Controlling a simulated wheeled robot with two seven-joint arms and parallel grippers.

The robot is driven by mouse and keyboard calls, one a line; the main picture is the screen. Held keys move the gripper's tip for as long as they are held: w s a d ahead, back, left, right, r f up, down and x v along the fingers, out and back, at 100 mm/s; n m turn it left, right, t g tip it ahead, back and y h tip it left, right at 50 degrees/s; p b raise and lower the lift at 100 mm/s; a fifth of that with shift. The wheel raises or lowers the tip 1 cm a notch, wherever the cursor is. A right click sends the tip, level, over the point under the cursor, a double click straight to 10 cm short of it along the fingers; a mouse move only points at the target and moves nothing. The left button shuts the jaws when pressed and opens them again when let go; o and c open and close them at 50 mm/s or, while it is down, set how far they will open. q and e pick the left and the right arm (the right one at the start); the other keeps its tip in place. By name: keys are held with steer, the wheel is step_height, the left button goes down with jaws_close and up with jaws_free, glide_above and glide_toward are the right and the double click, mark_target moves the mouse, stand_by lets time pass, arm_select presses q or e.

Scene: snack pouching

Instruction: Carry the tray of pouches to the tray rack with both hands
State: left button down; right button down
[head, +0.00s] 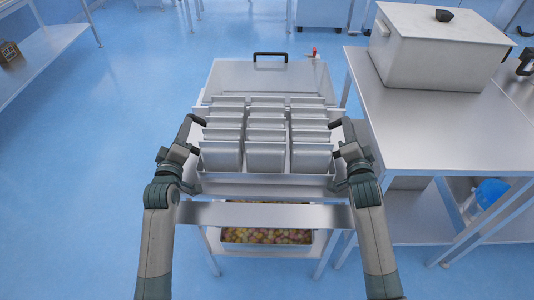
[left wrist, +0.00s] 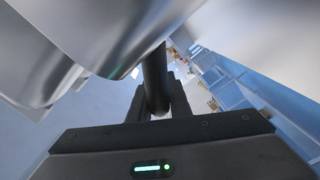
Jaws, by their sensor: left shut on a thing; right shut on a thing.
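The tray (head: 262,187) holds several upright silver pouches (head: 265,156) in three columns, in the middle of the head view. My left gripper (head: 187,136) is shut on the tray's black left handle (head: 197,120). In the left wrist view the dark handle (left wrist: 155,78) runs down between the fingers, with shiny pouches or tray parts at upper left. My right gripper (head: 342,140) is at the tray's right side, shut on the right handle (head: 335,124). The tray looks level. I cannot tell for sure which furniture is the tray rack.
A steel lidded unit with a black handle (head: 270,56) stands just beyond the tray. Below is a bin of colourful snacks (head: 266,236). A steel table (head: 430,130) with a large lidded box (head: 437,52) is close on the right. The blue floor at left is clear, with a shelf (head: 48,52) beyond.

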arm_select(q)
steer(key=shift+d+f+b, duration=0.1)
steer(key=shift+f+b, duration=0.1)
steer(key=shift+b, duration=0.2)
arm_select(e)
steer(key=shift+a+f, duration=0.1)
steer(key=shift+f, duration=0.1)
arm_select(q)
steer(key=c, duration=1.7)
jaws_free()
steer(key=shift+f, duration=0.2)
arm_select(e)
steer(key=c, duration=1.7)
jaws_free()
steer(key=shift+f, duration=0.2)
arm_select(q)
steer(key=shift+o, duration=0.3)
steer(key=shift+s+r, duration=0.15)
steer(key=shift+s, duration=0.05)
arm_select(e)
steer(key=shift+o, duration=0.3)
steer(key=shift+s+r, duration=0.15)
steer(key=shift+s, duration=0.1)
steer(key=shift+w, duration=0.15)
arm_select(q)
steer(key=s, duration=1.2)
steer(key=shift+a, duration=0.35)
arm_select(e)
steer(key=s, duration=1.2)
steer(key=shift+a, duration=0.2)
